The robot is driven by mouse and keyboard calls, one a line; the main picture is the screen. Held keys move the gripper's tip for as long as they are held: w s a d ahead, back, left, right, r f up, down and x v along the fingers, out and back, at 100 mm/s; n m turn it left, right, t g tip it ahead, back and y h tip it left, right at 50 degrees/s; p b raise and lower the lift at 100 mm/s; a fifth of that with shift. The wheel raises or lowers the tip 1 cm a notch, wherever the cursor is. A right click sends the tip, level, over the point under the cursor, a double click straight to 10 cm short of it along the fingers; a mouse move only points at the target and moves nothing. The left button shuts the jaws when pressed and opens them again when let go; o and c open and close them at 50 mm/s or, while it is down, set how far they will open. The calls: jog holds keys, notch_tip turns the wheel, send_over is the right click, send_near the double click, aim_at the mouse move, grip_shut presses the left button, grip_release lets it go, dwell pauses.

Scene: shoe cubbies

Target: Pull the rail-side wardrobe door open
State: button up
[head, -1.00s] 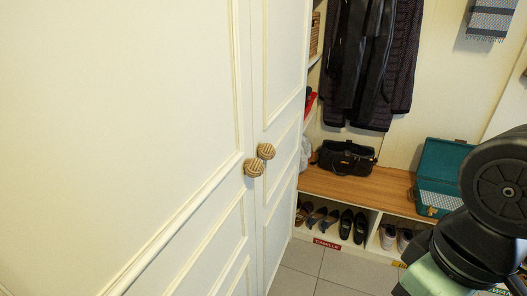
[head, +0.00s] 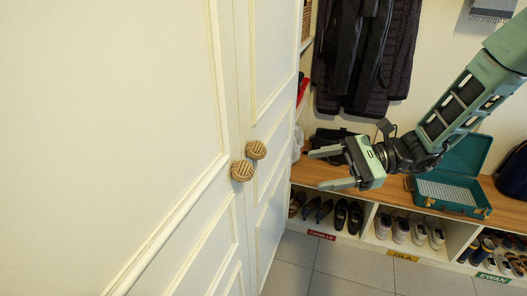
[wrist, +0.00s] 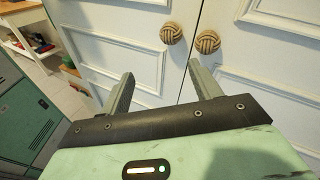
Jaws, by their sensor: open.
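The white wardrobe has two panelled doors, both shut. The far door (head: 275,90), beside the hanging coats, appears to be the rail-side one; the near door (head: 120,120) fills the left of the head view. The far door's round woven knob (head: 256,149) sits close beside the near door's knob (head: 242,171). In the wrist view the far door's knob appears to be the right one (wrist: 208,42), next to the left one (wrist: 171,33). My gripper (head: 318,170) is open and empty, pointing at the doors, apart from both knobs. Its fingers (wrist: 160,70) show below the knobs in the wrist view.
A wooden bench (head: 330,178) with shoe cubbies stands behind my gripper. On it are a black bag (head: 330,138) and an open teal case (head: 450,190). Dark coats (head: 360,55) hang above. Grey tiled floor (head: 345,262) before the far door looks clear.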

aim_at(264, 151)
jog(key=w+d+f+m+t+y, duration=0.1)
jog(key=w+d+m+t, duration=0.3)
jog(key=w, duration=0.1)
jog(key=w+a+p, duration=0.1)
jog(key=a, duration=0.4)
jog(key=w+a+p, duration=0.1)
jog(key=a, duration=0.5)
jog(key=w+a+p, duration=0.1)
jog(key=a, duration=0.5)
jog(key=shift+f, duration=0.1)
